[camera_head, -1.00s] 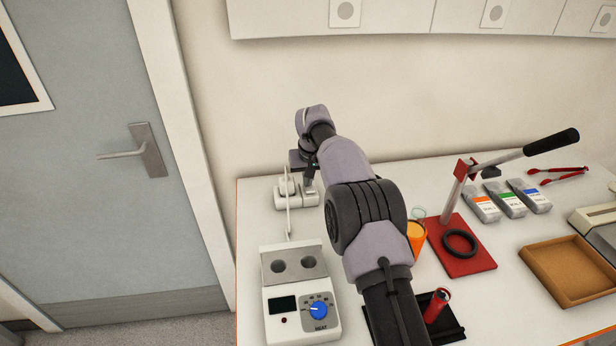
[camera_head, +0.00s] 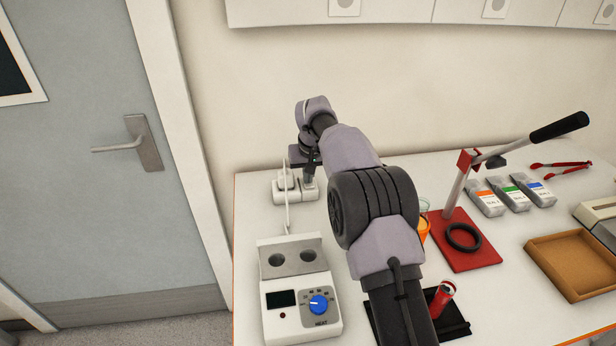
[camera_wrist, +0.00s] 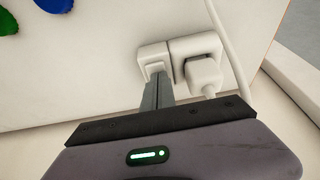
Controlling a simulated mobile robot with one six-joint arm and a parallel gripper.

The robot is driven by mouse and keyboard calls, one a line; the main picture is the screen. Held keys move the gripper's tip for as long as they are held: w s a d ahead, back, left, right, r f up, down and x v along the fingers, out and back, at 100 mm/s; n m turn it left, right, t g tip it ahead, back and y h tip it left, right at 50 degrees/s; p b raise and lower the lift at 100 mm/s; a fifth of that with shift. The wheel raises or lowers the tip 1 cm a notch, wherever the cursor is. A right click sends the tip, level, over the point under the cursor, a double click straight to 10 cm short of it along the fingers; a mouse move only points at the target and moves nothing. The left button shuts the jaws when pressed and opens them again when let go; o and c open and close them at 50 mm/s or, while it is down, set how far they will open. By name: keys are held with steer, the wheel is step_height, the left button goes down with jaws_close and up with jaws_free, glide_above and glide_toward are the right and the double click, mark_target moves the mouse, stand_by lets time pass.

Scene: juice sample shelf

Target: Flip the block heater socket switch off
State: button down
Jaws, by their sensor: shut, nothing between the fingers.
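The white block heater socket (camera_head: 280,196) sits at the back left of the table, with a plug (camera_head: 285,182) in its left half. In the wrist view the socket (camera_wrist: 195,44) shows with the white plug (camera_wrist: 203,74) on the right and a light switch rocker (camera_wrist: 155,68) on the left. My gripper (camera_wrist: 158,82) is shut and empty, its fingertips at the rocker's lower edge; contact cannot be told. In the head view my gripper (camera_head: 309,181) points down over the socket's right half. The rocker's position is hidden by the fingers.
The block heater (camera_head: 298,295) with a blue dial stands in front of the socket, joined by a white cord (camera_head: 287,218). To the right are an orange cup (camera_head: 423,230), a red press (camera_head: 470,250), several packets (camera_head: 510,195) and a wooden tray (camera_head: 572,265).

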steer(key=a+p+v, duration=0.1)
steer(key=p+v, duration=0.5)
steer(key=v, duration=0.8)
steer(key=shift+w+d, duration=0.35)
steer(key=shift+w, duration=0.1)
steer(key=shift+r, duration=0.2)
steer(key=p+x, duration=0.1)
steer(key=x, duration=0.3)
steer(key=p+x, duration=0.2)
steer(key=x, duration=0.3)
steer(key=p+x, duration=0.2)
steer(key=x, duration=0.3)
steer(key=shift+w+d+f, duration=0.1)
steer(key=shift+w+d, duration=0.1)
steer(key=shift+w, duration=0.15)
